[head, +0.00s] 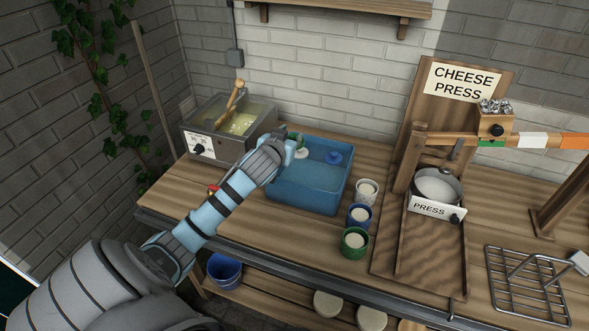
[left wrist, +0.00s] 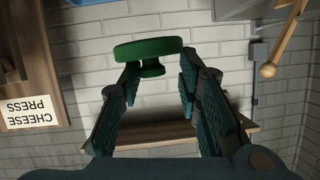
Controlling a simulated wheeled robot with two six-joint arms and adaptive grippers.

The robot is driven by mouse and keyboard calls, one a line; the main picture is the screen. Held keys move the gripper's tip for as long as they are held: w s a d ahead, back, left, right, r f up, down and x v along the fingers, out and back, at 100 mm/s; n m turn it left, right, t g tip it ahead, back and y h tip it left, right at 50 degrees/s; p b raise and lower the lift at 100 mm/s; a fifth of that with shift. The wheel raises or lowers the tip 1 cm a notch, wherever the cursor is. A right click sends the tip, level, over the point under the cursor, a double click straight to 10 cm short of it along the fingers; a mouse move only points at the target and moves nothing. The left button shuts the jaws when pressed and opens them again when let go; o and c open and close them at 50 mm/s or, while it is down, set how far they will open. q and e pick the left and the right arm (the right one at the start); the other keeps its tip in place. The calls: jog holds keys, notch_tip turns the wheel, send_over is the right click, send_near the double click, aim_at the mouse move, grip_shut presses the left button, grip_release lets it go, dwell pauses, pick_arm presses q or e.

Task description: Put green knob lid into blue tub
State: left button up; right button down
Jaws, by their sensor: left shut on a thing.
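The green knob lid (left wrist: 148,48) is a flat disc with a small knob, seen in the left wrist view. My left gripper (left wrist: 160,66) is shut on it at the knob. In the head view my left gripper (head: 293,147) is over the left side of the blue tub (head: 305,190), and only a bit of the green lid (head: 295,135) shows behind it. The blue tub stands on the bench with a blue knob lid (head: 334,158) and a whitish round thing (head: 302,153) showing within its outline. My right gripper is not in view.
A metal vat (head: 203,147) with a wooden paddle stands left of the tub. Small white, blue and green cups (head: 354,242) stand to its right, before the cheese press (head: 430,232). A wire rack (head: 527,285) lies far right. A blue bucket (head: 224,270) is below the bench.

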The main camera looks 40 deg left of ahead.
pick_arm(q)
notch_tip(320, 180, down, 11)
jog(key=b, duration=0.1)
jog(key=shift+r, duration=0.2)
jog(key=shift+b, duration=0.3)
jog(key=shift+f+b, duration=0.35)
jog(key=shift+f, duration=0.25)
jog(key=o, duration=1.1)
jog(key=shift+o, duration=0.2)
jog(key=shift+r, duration=0.15)
